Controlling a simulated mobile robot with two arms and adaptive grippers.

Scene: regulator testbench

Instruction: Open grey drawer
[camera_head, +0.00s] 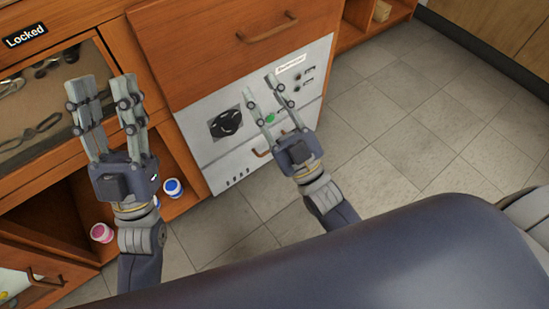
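The grey drawer (222,160) is a light grey front panel in the wooden cabinet, with a black round vent, a green button and a white label on it. It looks shut, flush below a wooden drawer. Its reddish-brown handle (261,153) shows near its lower edge, partly hidden by my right gripper. My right gripper (262,90) is open and empty in front of the panel's right half, fingers pointing up in the picture; I cannot tell whether it touches the panel. My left gripper (103,86) is open and empty, left of the panel, in front of the glass-fronted compartment.
Above the grey drawer is a wooden drawer (200,45) with a curved handle. A "Locked" sign (25,36) is at top left, above tools behind glass. A pink-topped jar (101,233) and a blue-topped jar (173,187) stand in the lower shelf. Tiled floor (420,110) at right is clear.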

